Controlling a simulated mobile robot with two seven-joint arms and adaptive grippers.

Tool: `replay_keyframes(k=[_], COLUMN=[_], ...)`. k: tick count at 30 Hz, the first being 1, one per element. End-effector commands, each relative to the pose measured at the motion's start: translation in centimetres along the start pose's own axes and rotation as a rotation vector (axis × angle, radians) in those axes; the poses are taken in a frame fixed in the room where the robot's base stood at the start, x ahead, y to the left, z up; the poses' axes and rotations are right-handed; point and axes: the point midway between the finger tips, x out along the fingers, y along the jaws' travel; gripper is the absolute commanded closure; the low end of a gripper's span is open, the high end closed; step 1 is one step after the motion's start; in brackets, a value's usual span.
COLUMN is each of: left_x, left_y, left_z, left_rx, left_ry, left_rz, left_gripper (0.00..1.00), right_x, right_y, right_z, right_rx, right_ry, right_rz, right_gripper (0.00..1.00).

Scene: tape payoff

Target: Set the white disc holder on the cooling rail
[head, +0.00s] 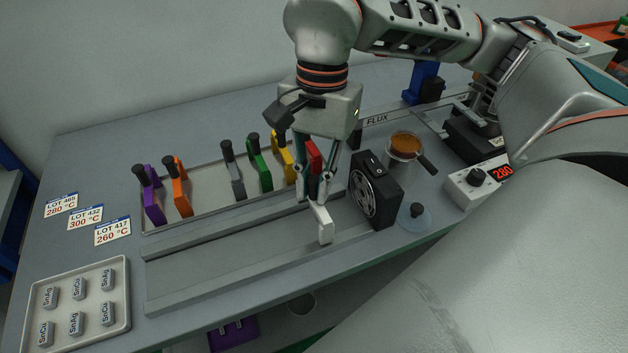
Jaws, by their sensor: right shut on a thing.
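My right gripper (317,182) points down at the middle of the bench and is shut on the white disc holder (324,224). The holder hangs upright below the fingers, and its upper part is hidden by them. It is over the right part of the cooling rail (215,279), a long grey channel along the front of the bench. I cannot tell whether the holder's lower end touches the rail. My left gripper is not in view.
A black fan (376,190) stands close right of the white holder. Behind the rail, a tray (205,213) bears purple, orange, grey, green and yellow holders; a red holder (315,157) shows behind my gripper. A flux cup (404,147) stands farther right. The rail's left part is clear.

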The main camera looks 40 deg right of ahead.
Motion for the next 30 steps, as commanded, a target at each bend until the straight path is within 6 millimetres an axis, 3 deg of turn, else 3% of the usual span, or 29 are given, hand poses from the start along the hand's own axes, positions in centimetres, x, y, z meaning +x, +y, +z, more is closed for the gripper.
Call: replay_keyframes(k=[17, 18, 20, 28, 30], left_x=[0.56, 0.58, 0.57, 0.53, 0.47], left_y=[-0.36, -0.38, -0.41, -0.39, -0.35], left_z=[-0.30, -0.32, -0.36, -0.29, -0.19], left_rx=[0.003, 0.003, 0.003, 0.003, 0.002], left_ry=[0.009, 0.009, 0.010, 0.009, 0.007], left_rz=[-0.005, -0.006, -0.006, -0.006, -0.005], left_gripper=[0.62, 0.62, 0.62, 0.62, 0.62], right_x=[0.56, 0.58, 0.54, 0.53, 0.55], right_y=[0.00, -0.01, -0.01, -0.01, -0.01], right_z=[-0.10, -0.10, -0.09, -0.09, -0.09], right_rx=[0.000, 0.000, 0.000, 0.000, 0.000], right_ry=[0.000, 0.000, 0.000, 0.000, 0.000], right_rz=[0.000, 0.000, -0.001, -0.001, 0.000], right_gripper=[1.00, 0.84, 0.68, 0.67, 0.50])
